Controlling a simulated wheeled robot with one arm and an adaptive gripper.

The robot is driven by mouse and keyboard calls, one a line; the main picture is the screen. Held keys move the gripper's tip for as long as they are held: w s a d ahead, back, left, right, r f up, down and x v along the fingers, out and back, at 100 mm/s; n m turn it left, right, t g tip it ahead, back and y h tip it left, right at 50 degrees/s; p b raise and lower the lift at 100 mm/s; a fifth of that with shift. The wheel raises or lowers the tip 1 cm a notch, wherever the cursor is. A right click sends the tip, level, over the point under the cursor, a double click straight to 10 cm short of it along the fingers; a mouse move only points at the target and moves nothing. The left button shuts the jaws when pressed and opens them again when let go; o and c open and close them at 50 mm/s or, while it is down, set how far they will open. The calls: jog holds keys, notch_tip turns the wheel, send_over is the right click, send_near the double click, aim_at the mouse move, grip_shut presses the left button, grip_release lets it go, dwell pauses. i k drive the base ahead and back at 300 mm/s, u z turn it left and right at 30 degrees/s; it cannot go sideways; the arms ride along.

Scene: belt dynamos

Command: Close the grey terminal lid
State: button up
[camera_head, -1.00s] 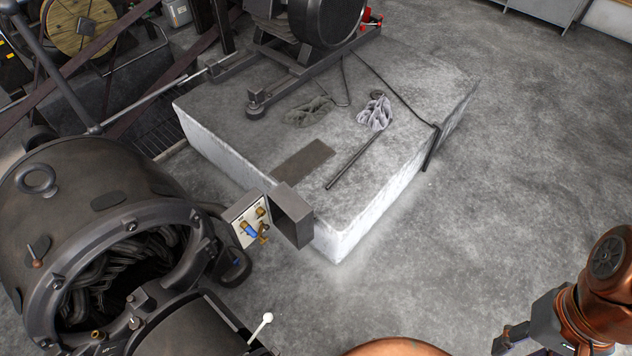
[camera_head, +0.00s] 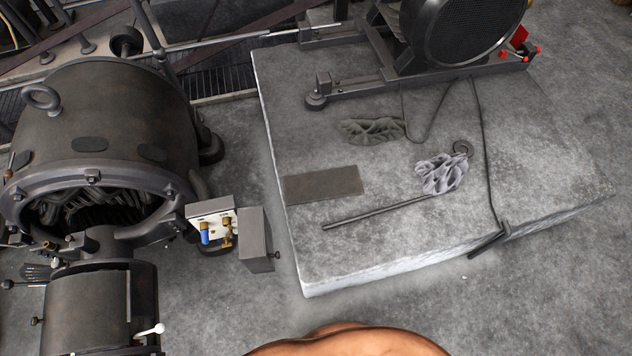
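The grey terminal lid (camera_head: 257,240) stands open, swung out to the right of the terminal box (camera_head: 212,226) on the side of the dark dynamo. The box's pale panel shows brass terminals (camera_head: 227,230) and one blue-sleeved terminal (camera_head: 205,232). A small dark knob (camera_head: 276,255) sticks out from the lid's right side. The lid's hinge is too small to make out. My gripper is not in this view; a copper-coloured part of my own body shows at the bottom edge.
The dynamo (camera_head: 108,110) fills the left side. A low concrete plinth (camera_head: 400,250) right of the lid carries a dark machine (camera_head: 455,35), rags (camera_head: 442,174), a rod (camera_head: 375,212) and a flat plate (camera_head: 322,185). Bare floor lies below the lid.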

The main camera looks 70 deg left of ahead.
aim_at(255, 245)
jog(key=i, duration=0.6)
jog(key=u, duration=4.6)
jog(key=k, duration=0.25)
jog(key=u, duration=0.5)
